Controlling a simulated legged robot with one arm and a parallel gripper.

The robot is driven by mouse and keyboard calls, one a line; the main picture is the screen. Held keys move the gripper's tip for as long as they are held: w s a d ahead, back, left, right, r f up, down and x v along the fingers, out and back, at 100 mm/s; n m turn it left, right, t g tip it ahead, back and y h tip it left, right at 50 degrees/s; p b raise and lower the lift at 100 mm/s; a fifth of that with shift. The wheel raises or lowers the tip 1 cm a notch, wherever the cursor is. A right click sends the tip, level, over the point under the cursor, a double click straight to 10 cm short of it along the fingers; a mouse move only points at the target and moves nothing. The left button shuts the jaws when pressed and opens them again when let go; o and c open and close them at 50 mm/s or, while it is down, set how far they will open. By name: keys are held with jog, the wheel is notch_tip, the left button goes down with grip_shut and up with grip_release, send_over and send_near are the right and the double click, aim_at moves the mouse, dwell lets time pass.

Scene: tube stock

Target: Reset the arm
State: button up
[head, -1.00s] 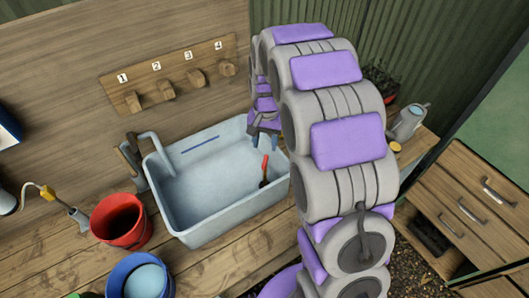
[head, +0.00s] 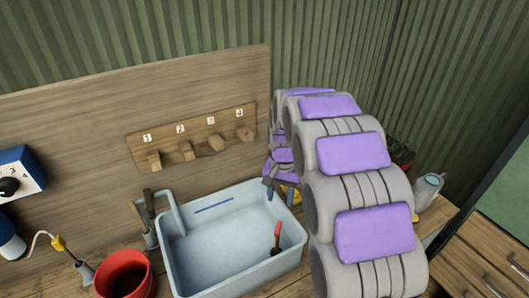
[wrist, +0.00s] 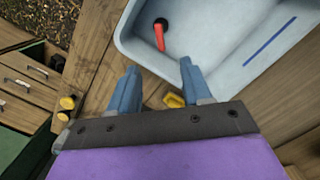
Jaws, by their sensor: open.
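My arm, grey with purple pads, arches over the right side of the bench in the head view. My gripper (head: 283,189) hangs at its far end, by the right rim of the pale blue basin (head: 185,270). In the wrist view, my gripper (wrist: 158,85) shows two blue fingers spread apart with nothing between them. The basin (wrist: 205,72) lies beyond the fingertips. A red-handled tool (head: 277,238) leans inside the basin at its right end; its red handle also shows in the wrist view (wrist: 159,37).
A rack (head: 205,145) with several numbered wooden pegs is on the back wall. A red bucket (head: 124,275) stands left of the basin. A watering can (head: 428,190) stands at the right. A yellow object (wrist: 174,100) lies near my fingers.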

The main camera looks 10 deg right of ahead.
jog(key=s+r+n, duration=0.2)
jog(key=s, duration=1.5)
jog(key=s+r+n+g, duration=0.1)
jog(key=s+r+n, duration=0.1)
jog(key=s, duration=1.6)
jog(key=shift+a+r+n+b, duration=0.25)
jog(key=shift+r+n+b, duration=0.15)
jog(key=shift+n, duration=0.3)
